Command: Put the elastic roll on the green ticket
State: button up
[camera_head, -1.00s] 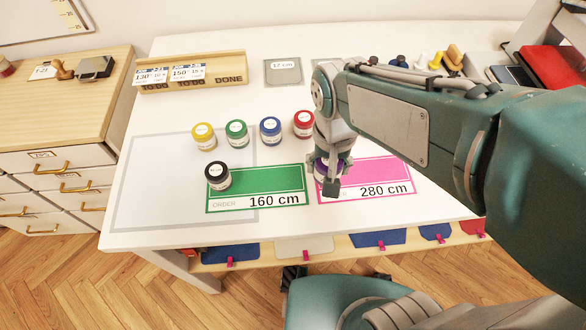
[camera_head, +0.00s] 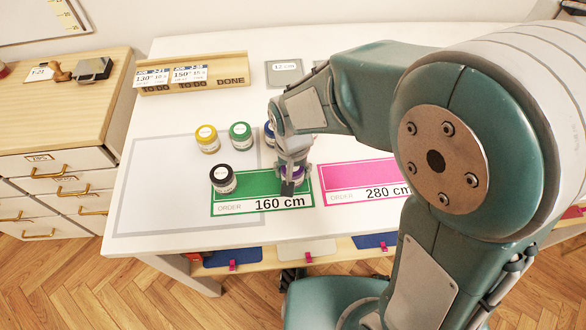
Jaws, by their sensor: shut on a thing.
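The green ticket (camera_head: 262,187), marked "ORDER 160 cm", lies on the white table. A black-lidded roll (camera_head: 223,179) stands on its left end. My gripper (camera_head: 291,180) is over the ticket's right end, pointing down and shut on a roll with a purple lid (camera_head: 301,176). The fingers hide most of this roll. I cannot tell whether its base touches the ticket. The pink ticket (camera_head: 355,181), marked "280 cm", lies just to the right with no roll visible on it.
Yellow (camera_head: 207,139) and green (camera_head: 240,136) rolls stand behind the green ticket. A blue roll (camera_head: 269,133) is partly hidden by my arm. A wooden TO DO/DONE rack (camera_head: 195,75) stands at the back left. A grey-outlined area (camera_head: 160,185) at left is mostly bare.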

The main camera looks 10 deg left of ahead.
jog(key=shift+a, duration=0.1)
jog(key=o, duration=0.9)
jog(key=shift+d, duration=0.3)
jog(key=shift+c, duration=0.2)
jog(key=shift+o, duration=0.8)
jog(key=shift+d, duration=0.25)
jog(key=shift+a, duration=0.2)
jog(key=shift+a+r, duration=0.1)
jog(key=shift+a, duration=0.05)
jog(key=shift+r, duration=0.4)
notch_tip(320, 180, up, 11)
jog(key=shift+r, duration=0.15)
